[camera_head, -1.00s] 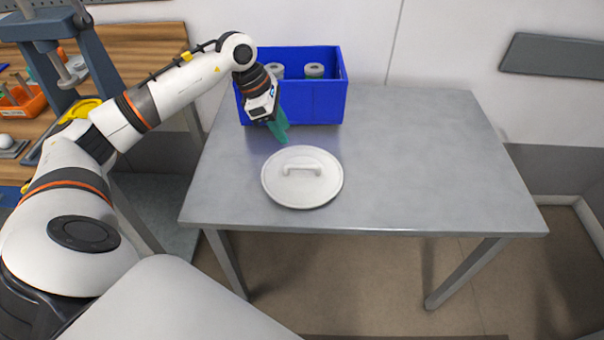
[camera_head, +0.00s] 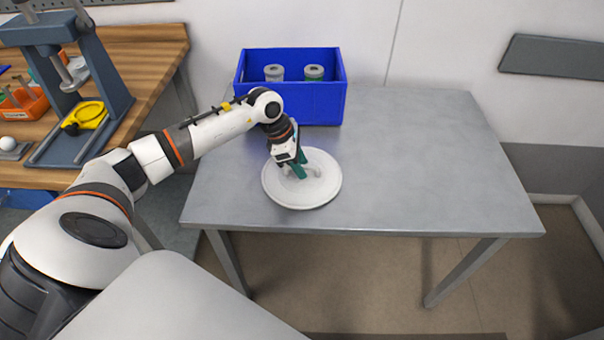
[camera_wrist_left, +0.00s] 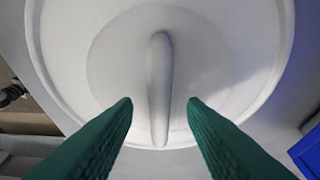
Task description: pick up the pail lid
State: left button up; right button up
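The pail lid (camera_head: 322,190) is a round white disc with a raised bar handle, lying flat on the grey table. My left gripper (camera_head: 300,172) is over the lid at its handle, with green fingers pointing down. In the left wrist view the two fingertips (camera_wrist_left: 160,103) are apart, one on each side of the handle (camera_wrist_left: 159,85), with gaps between them and the bar. The lid's rim (camera_wrist_left: 285,50) also shows there. The gripper hides part of the handle in the head view. My right gripper is not in view.
A blue crate (camera_head: 300,103) holding grey-topped containers stands behind the lid at the table's back edge. The right part of the grey table (camera_head: 430,160) is clear. A wooden bench (camera_head: 150,65) with a press and orange bin is at the left.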

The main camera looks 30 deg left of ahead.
pick_arm(q)
grip_shut()
jog(key=shift+r, duration=0.1)
